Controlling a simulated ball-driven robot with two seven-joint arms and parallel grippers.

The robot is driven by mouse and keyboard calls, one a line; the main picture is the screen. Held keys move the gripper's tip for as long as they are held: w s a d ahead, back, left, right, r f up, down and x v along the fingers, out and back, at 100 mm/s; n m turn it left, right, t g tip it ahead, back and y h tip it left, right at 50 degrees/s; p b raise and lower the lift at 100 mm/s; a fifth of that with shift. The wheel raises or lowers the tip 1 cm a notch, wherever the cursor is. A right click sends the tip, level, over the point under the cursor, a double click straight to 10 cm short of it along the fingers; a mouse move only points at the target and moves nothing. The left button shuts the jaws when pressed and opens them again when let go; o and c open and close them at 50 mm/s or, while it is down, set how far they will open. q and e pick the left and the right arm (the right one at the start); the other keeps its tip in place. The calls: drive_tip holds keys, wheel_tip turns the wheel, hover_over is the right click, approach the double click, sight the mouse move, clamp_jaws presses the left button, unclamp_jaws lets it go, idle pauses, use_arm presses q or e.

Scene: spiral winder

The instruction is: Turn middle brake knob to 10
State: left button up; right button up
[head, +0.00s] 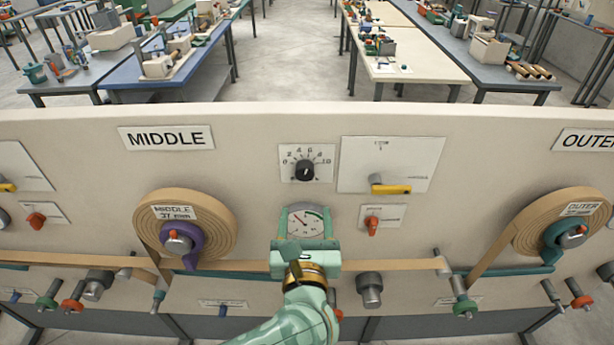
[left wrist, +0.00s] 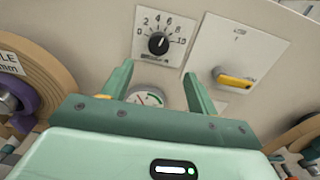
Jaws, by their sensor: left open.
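The middle brake knob (head: 305,170) is a black knob on a white dial plate with numbers from 0 to 10, right of the MIDDLE sign. It also shows in the left wrist view (left wrist: 158,43), where its white mark appears to point up and slightly right, around 6 to 8; the exact value is too small to tell. My left gripper (head: 305,222) is open and empty, below the knob and in front of the round gauge. In the left wrist view its two green fingers (left wrist: 157,72) stand apart, with the knob beyond and between them. My right gripper is not in view.
The gauge (head: 306,222) sits just below the dial, partly hidden by my gripper. A yellow-handled switch (head: 390,187) and a small red switch (head: 371,224) are to the right. The MIDDLE tape roll (head: 215,218) is left; a tan strip (head: 400,264) runs across below.

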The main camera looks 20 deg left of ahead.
sight(305, 175)
use_arm(q)
drive_tip(key=b+x, duration=0.2)
drive_tip(key=x, duration=1)
drive_tip(key=shift+a+f, duration=0.1)
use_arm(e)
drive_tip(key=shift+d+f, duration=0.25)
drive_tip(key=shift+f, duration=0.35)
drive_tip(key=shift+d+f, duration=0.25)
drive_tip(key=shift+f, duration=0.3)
use_arm(q)
drive_tip(key=shift+c, duration=0.3)
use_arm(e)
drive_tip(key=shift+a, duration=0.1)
use_arm(q)
drive_tip(key=c, duration=0.9)
